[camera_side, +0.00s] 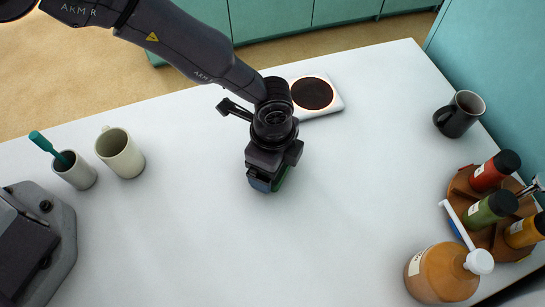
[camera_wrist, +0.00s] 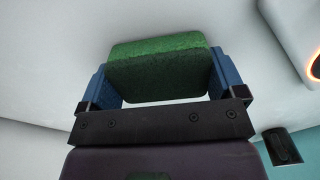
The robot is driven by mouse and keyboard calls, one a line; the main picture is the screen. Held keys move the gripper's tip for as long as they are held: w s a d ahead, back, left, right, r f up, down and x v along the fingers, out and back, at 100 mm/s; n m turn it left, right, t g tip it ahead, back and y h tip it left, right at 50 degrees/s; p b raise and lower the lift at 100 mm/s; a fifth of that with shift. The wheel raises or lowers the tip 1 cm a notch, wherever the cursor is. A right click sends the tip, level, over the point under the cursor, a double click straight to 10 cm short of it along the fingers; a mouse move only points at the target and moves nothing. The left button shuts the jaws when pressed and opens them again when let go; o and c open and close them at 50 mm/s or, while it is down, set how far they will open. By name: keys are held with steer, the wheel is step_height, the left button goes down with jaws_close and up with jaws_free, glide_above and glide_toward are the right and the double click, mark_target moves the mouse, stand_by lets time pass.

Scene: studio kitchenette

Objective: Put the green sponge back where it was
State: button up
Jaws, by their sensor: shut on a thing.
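The green sponge (camera_wrist: 160,72) is a block with a lighter green top layer and a darker green body. In the wrist view it sits between the two blue fingers of my gripper (camera_wrist: 163,84), which is shut on it. In the side view my gripper (camera_side: 268,183) points down over the middle of the white table (camera_side: 200,240). Only a sliver of the sponge (camera_side: 284,181) shows there, at the right of the fingers. I cannot tell whether the sponge touches the table or hangs just above it.
A small hotplate (camera_side: 313,94) with a glowing ring is behind my gripper. A cream mug (camera_side: 121,153) and a cup (camera_side: 75,171) with a green-handled tool stand left. A dark mug (camera_side: 459,114), a wooden jar rack (camera_side: 463,187) and an orange bottle (camera_side: 440,274) stand right. The front middle is clear.

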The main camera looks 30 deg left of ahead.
steer(key=o, duration=0.6)
steer(key=shift+f, duration=0.15)
steer(key=shift+c, duration=0.2)
step_height(320, 180, up, 12)
steer(key=shift+r, duration=0.2)
